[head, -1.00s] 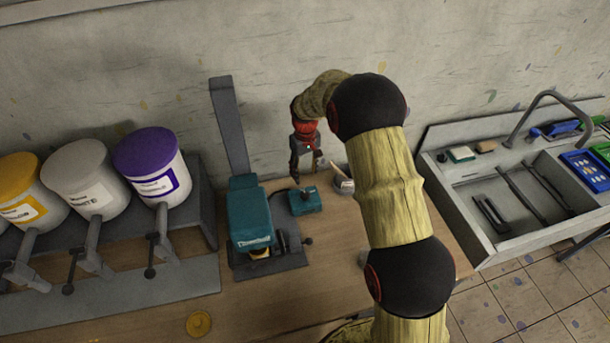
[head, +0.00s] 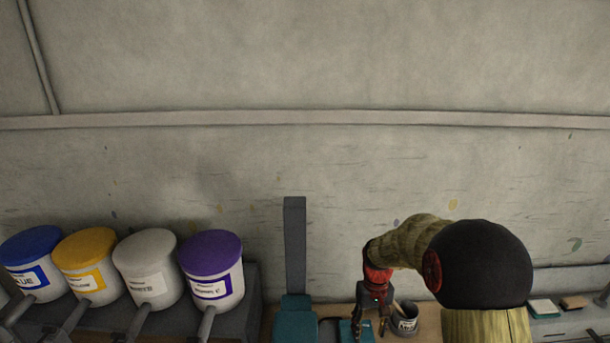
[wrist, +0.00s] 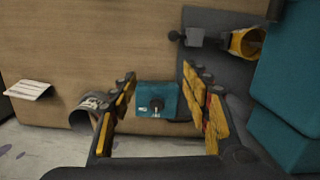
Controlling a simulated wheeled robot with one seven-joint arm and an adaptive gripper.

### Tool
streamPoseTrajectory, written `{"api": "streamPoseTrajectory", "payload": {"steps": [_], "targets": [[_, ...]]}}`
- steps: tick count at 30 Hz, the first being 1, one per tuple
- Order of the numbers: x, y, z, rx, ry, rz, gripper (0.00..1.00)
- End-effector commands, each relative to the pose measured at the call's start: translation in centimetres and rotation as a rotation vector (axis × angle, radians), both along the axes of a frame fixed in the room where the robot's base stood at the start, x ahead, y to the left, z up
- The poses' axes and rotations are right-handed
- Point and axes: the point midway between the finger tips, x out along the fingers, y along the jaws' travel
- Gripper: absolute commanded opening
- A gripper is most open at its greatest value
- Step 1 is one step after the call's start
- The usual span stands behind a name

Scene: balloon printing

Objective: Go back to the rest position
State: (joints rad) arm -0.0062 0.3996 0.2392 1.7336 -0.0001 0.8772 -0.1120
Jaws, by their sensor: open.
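My gripper (head: 371,308) points down above the table at the lower right of the head view. In the wrist view my gripper (wrist: 160,112) has its two yellow-padded fingers spread wide with nothing between them. Below the gap lies a small teal box with a black knob (wrist: 157,99); it also shows in the head view (head: 352,330), partly cut off. The teal machine (head: 296,322) with its tall grey post stands left of my gripper. A small grey can (head: 404,318) stands just right of my gripper, apart from it.
Blue, yellow, white and purple lidded buckets (head: 148,268) stand on a dark rack at the left. The wall (head: 300,70) fills the upper view. In the wrist view the wooden table top (wrist: 90,50) is largely clear, with a white card (wrist: 30,90) at the left.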

Motion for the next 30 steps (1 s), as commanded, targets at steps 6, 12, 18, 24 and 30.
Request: {"api": "streamPoseTrajectory", "payload": {"steps": [6,12,18,24,30], "targets": [[-5.4,-0.1,4.1,-0.003,-0.046,-0.043,0.47],[-10.3,-0.1,7.0,-0.004,-0.102,-0.074,0.47],[-15.2,-0.2,8.9,-0.001,-0.173,-0.097,0.47],[-19.7,-0.2,9.8,0.003,-0.256,-0.113,0.47],[-23.7,-0.3,10.0,0.009,-0.353,-0.117,0.47]]}}
